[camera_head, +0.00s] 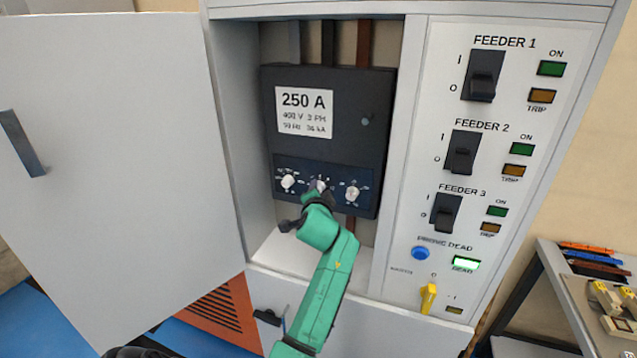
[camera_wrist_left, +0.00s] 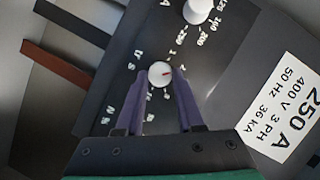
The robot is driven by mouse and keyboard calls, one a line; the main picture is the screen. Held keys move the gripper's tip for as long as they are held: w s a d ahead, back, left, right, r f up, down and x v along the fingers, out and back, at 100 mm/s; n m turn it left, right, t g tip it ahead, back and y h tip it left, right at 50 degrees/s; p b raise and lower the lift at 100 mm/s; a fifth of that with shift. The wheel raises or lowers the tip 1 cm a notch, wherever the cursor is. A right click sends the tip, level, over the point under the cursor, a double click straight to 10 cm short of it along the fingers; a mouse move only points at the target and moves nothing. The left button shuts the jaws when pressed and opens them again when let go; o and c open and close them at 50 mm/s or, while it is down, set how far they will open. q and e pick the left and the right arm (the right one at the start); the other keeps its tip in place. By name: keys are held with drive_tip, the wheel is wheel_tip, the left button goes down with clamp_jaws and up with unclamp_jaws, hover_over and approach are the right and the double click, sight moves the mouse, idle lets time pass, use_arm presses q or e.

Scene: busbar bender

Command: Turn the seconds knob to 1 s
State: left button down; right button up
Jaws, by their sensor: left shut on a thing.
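The seconds knob (camera_wrist_left: 158,74) is the middle one of three white knobs on the black breaker's lower panel. In the left wrist view it sits between the purple fingertips of my left gripper (camera_wrist_left: 161,80), which is shut on it. In the head view my left gripper (camera_head: 319,188) reaches the panel from below and hides most of this knob. My right gripper is not in view.
Neighbouring white knobs flank it, one at left (camera_head: 288,181) and one at right (camera_head: 352,194). The cabinet door (camera_head: 110,170) stands open at left. Feeder switches (camera_head: 482,75) and a yellow handle (camera_head: 428,298) are on the right panel. A side table (camera_head: 575,310) holds parts.

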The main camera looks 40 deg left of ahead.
use_arm(q)
drive_tip(key=shift+s+a+n+h+p, duration=0.15)
drive_tip(key=shift+n+h+p, duration=0.85)
drive_tip(key=shift+n+p, duration=1)
drive_tip(key=shift+a+n+h+p, duration=0.15)
drive_tip(key=shift+n+h+p, duration=0.95)
drive_tip(key=shift+p, duration=1.65)
drive_tip(key=c, duration=0.5)
unclamp_jaws()
drive_tip(key=shift+r, duration=0.1)
